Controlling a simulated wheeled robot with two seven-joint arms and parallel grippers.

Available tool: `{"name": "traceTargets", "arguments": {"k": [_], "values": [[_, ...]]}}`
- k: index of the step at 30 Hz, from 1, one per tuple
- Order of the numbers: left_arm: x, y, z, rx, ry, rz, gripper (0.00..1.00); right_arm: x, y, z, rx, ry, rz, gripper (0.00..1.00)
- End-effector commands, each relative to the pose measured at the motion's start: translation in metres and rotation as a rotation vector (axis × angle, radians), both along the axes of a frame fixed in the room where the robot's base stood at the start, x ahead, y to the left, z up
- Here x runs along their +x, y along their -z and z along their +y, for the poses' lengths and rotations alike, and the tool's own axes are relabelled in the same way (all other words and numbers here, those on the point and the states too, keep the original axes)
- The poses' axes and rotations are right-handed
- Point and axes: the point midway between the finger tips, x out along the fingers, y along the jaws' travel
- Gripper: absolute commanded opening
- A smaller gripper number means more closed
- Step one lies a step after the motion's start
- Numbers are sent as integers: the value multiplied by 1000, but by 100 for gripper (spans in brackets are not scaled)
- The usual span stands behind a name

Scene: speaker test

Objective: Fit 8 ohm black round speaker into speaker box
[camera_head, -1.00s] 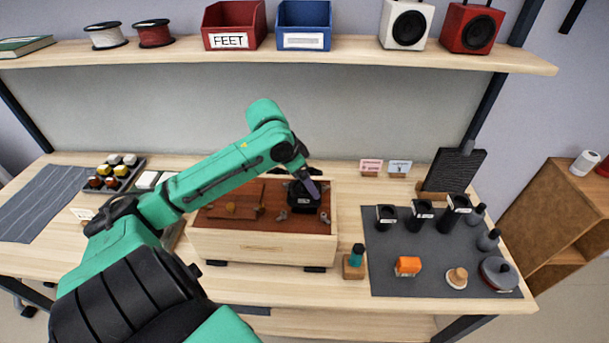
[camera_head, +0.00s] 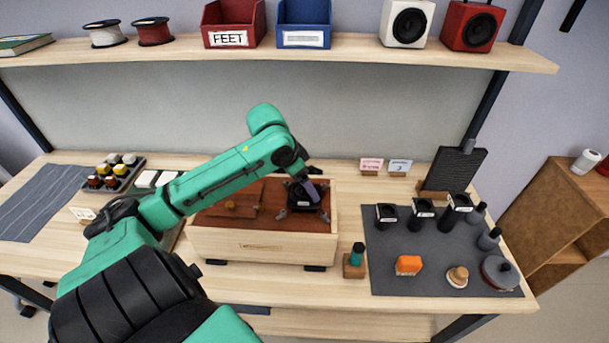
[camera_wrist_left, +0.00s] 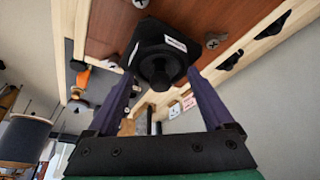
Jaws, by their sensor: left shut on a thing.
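My left gripper (camera_wrist_left: 162,82) is shut on a black speaker (camera_wrist_left: 150,42) with a squarish plate, a round back and a small white label. In the head view this speaker (camera_head: 303,200) is over the right part of the wooden speaker box (camera_head: 262,247), which has a reddish-brown top. The arm and gripper partly cover it. Grey fasteners (camera_wrist_left: 212,40) show on the brown top around the speaker. I cannot tell whether the speaker is seated or just above the surface. The label is too small to read. My right gripper is not in view.
A dark mat (camera_head: 385,275) at the right holds several black parts (camera_head: 422,218), an orange block (camera_head: 408,265) and a grey round tool (camera_head: 499,273). A teal-handled tool (camera_head: 357,256) stands beside the box. A shelf (camera_head: 280,62) with bins runs above the back.

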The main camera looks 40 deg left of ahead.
Motion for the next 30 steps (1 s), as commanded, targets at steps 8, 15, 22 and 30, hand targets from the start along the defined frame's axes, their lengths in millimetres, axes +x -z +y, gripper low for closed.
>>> {"name": "traceTargets", "arguments": {"k": [8, 15, 22, 30], "values": [[0, 4, 0, 0, 0, -2, 0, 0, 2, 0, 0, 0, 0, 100], [0, 7, 0, -1, 0, -2, 0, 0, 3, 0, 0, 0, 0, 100], [0, 9, 0, 0, 0, -3, 0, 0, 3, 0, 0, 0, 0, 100], [0, 9, 0, 0, 0, -3, 0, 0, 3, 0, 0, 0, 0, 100]]}}
